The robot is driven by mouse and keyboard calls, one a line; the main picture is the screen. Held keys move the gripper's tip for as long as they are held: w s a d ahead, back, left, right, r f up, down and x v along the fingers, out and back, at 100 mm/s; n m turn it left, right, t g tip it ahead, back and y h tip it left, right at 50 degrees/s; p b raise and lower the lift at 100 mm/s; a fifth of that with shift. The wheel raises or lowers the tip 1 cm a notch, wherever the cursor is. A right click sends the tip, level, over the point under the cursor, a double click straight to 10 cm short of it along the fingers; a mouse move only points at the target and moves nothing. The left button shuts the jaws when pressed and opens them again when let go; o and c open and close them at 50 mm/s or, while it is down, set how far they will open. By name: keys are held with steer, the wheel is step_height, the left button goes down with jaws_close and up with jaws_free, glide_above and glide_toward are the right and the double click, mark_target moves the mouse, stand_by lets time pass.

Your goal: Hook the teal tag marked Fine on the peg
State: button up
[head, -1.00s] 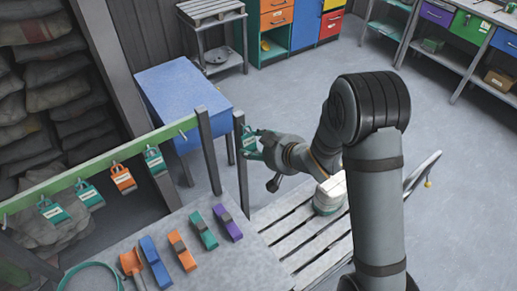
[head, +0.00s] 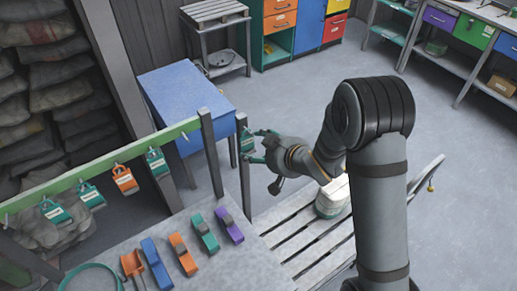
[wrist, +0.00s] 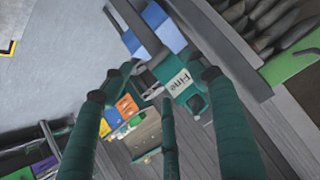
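My gripper (head: 256,145) has teal fingers and is shut on a teal tag (head: 247,141) in the head view. The tag is in the air by the top of a grey post, right of the green rail (head: 100,170). In the wrist view the tag (wrist: 186,84) shows between the fingertips (wrist: 168,88), with "Fine" readable on its white label. The finger contact is partly hidden. A bare peg (head: 184,135) sticks out near the right end of the rail, left of my gripper.
Teal tags (head: 157,162) and an orange tag (head: 124,180) hang along the rail.

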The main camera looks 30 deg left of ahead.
steer(key=shift+o, duration=1.1)
steer(key=v, duration=0.7)
steer(key=shift+d+r, duration=0.2)
steer(key=x, duration=0.7)
steer(key=shift+a+f, duration=0.25)
steer(key=v, duration=0.1)
steer(key=p+v, duration=0.1)
steer(key=shift+s+d, duration=0.2)
steer(key=shift+d, duration=0.25)
